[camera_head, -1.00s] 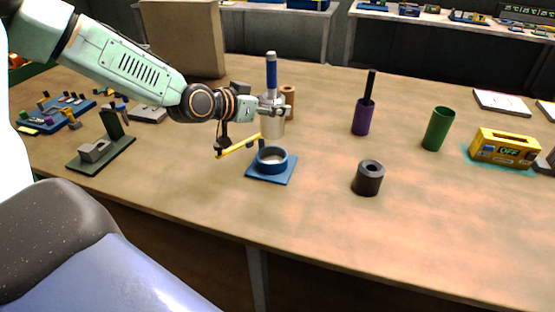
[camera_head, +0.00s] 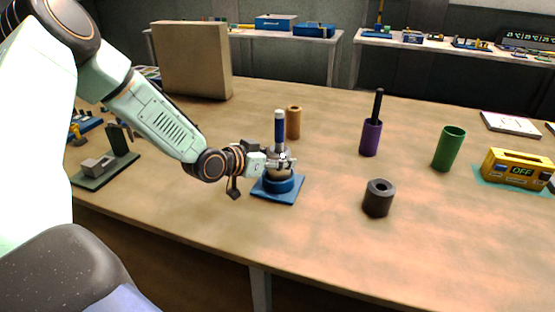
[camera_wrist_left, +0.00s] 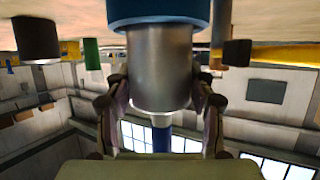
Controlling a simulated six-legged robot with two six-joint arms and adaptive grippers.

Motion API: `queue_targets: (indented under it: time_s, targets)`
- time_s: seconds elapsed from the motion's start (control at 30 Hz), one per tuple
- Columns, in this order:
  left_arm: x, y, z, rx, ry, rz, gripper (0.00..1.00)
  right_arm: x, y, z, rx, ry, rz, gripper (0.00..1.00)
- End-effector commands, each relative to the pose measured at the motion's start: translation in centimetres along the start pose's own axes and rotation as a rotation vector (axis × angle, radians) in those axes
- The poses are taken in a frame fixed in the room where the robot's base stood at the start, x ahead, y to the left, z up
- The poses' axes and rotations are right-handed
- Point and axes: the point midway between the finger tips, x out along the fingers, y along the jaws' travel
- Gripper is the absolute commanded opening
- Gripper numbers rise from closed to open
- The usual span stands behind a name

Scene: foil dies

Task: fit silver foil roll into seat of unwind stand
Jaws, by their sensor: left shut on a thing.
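The silver foil roll (camera_head: 279,173) stands upright with its blue core (camera_head: 280,128) rising from the top. The blue unwind stand (camera_head: 289,193), a square base with a round ring seat, is directly beneath it. My left gripper (camera_head: 281,162) is shut on the roll and comes in from the left. In the left wrist view, the fingers flank the silver roll (camera_wrist_left: 158,70), and its far end meets the blue ring (camera_wrist_left: 158,12). The roll's lower end is hidden by the ring, so its depth in the seat cannot be told. My right gripper is not in view.
A tan roll (camera_head: 293,122) stands close behind the stand. A dark hollow cylinder (camera_head: 378,198), a purple holder (camera_head: 370,138) with a dark rod, a green cup (camera_head: 449,149) and a yellow box (camera_head: 512,169) are to the right. A green fixture (camera_head: 106,168) is at left.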

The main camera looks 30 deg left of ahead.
Motion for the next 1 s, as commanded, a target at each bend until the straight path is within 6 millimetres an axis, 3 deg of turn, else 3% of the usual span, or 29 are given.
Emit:
queue_targets:
  time_s: [0.3,0.67,1.0]
  targets:
    - [0.0,-0.1,0.1,0.000,-0.003,-0.002,0.77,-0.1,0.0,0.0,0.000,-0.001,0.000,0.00]
    - [-0.3,-0.2,-0.1,-0.001,-0.001,-0.004,0.77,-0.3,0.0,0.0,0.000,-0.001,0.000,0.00]
    - [-3.7,-0.2,-0.4,-0.006,0.002,-0.006,0.77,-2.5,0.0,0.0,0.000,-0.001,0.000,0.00]
